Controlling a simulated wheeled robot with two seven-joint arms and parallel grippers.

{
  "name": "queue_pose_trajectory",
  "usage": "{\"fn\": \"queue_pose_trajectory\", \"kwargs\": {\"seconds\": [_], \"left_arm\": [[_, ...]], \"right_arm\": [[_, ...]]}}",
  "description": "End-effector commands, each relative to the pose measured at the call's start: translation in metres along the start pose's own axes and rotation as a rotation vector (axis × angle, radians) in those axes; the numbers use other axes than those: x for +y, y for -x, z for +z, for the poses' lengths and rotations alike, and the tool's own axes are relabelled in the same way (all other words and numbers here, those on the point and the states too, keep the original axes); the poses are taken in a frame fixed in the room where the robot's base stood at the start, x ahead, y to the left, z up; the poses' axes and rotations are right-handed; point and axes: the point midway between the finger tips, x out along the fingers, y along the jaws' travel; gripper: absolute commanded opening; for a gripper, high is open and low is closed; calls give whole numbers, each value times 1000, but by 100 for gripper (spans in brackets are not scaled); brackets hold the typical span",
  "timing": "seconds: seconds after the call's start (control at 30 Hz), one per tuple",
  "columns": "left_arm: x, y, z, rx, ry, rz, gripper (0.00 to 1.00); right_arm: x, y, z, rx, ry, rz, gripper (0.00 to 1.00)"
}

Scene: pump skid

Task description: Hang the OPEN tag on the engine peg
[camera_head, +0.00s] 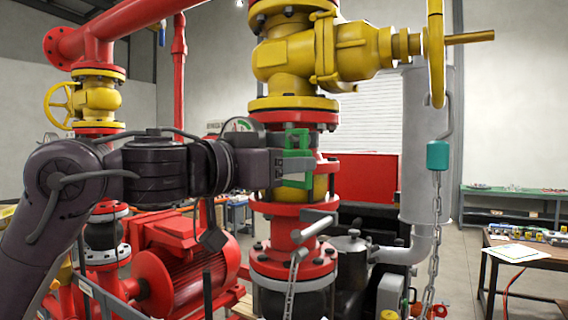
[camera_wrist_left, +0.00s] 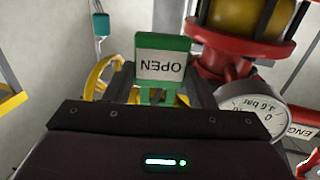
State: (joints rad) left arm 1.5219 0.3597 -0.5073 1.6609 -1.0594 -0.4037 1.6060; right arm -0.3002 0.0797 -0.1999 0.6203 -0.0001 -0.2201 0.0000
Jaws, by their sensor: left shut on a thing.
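My left gripper (camera_head: 292,162) is shut on the green-framed OPEN tag (camera_head: 298,181) in front of the yellow and red pipe stack. In the left wrist view the OPEN tag (camera_wrist_left: 163,66) sticks out beyond the fingers (camera_wrist_left: 162,88), its white face reading OPEN upside down. I cannot make out the engine peg for certain in either view. My right gripper is in neither view.
A round pressure gauge (camera_wrist_left: 250,108) stands close to the right of the left gripper; it also shows behind my wrist (camera_head: 241,125). A yellow valve (camera_head: 310,50) is above. A chain (camera_head: 436,235) hangs at right from a teal padlock-like block (camera_head: 438,155). A workbench (camera_head: 525,255) stands far right.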

Motion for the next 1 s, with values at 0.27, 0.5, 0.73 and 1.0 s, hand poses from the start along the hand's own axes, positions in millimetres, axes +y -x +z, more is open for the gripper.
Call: {"fn": "queue_pose_trajectory", "kwargs": {"seconds": [0.27, 0.5, 0.73, 1.0], "left_arm": [[0, 0, 0, 0, 0, 0, 75], [0, 2, 1, 0, 0, 0, 75], [0, 35, 4, 4, -3, -2, 75], [-1, 72, 2, 1, -2, -1, 75]], "right_arm": [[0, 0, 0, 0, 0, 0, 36], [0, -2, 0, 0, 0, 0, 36], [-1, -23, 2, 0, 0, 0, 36], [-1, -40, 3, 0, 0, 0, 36]]}}
